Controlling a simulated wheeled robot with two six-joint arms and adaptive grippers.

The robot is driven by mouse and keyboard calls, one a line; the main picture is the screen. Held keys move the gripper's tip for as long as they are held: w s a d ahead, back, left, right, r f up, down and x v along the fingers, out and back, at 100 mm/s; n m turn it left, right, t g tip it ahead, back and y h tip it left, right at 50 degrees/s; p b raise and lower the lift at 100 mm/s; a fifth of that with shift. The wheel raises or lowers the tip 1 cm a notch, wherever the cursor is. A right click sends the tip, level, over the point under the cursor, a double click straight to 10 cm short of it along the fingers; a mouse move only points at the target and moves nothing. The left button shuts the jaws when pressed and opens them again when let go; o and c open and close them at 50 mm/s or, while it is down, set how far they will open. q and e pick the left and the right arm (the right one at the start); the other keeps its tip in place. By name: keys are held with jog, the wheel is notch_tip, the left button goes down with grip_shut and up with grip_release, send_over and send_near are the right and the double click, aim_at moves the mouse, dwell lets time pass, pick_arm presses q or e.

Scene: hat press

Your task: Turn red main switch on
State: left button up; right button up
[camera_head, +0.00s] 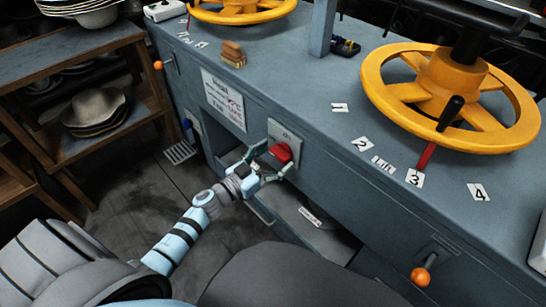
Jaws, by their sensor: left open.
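The red main switch (281,152) sits on a light grey plate (285,136) on the front face of the blue-grey press bench. My left gripper (271,162) reaches in from the lower left. It is open, with its fingertips close around the red switch. I cannot tell whether the fingers touch it. The gripper partly covers the switch's lower left side, and the switch's exact setting is hard to read. My right gripper is not in view.
A yellow handwheel (398,92) with a red pointer stands on the bench top by numbered labels. An orange-knobbed lever (420,277) juts from the front at lower right. Wooden shelves (90,150) with hats stand left. An open recess (310,222) lies below the switch.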

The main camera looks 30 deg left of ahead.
pick_arm(q)
jog(key=c, duration=1.2)
jog(key=shift+o, duration=0.2)
